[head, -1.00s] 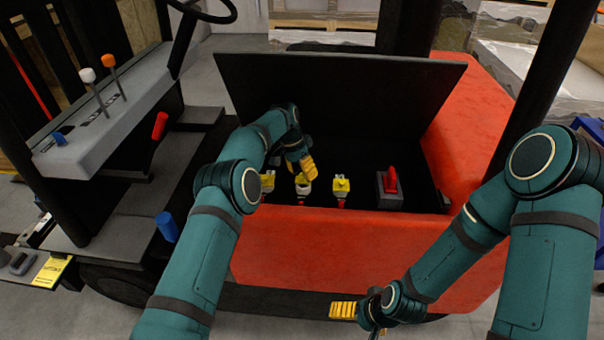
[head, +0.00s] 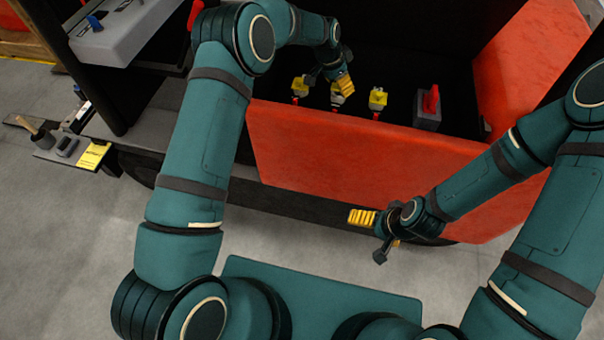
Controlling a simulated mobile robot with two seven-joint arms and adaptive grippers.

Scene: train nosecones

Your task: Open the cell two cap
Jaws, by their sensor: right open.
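Three battery cells with yellow caps stand in a row in the open red compartment: a left cell (head: 300,86), a middle cell (head: 337,99) and a right cell (head: 378,98). My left gripper (head: 344,82) reaches down right at the middle cell, its yellow finger just above and partly over it. I cannot tell whether it touches the cell or whether its jaws are apart. The middle cell shows a whitish top, but its cap's position is unclear. My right gripper (head: 378,229) is open and empty, low in front of the red body, away from the cells.
A grey block with a red handle (head: 430,102) stands right of the cells. The red front wall (head: 360,155) rises between me and the compartment. A side console (head: 120,30) is at upper left. Grey floor (head: 80,250) is clear at lower left.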

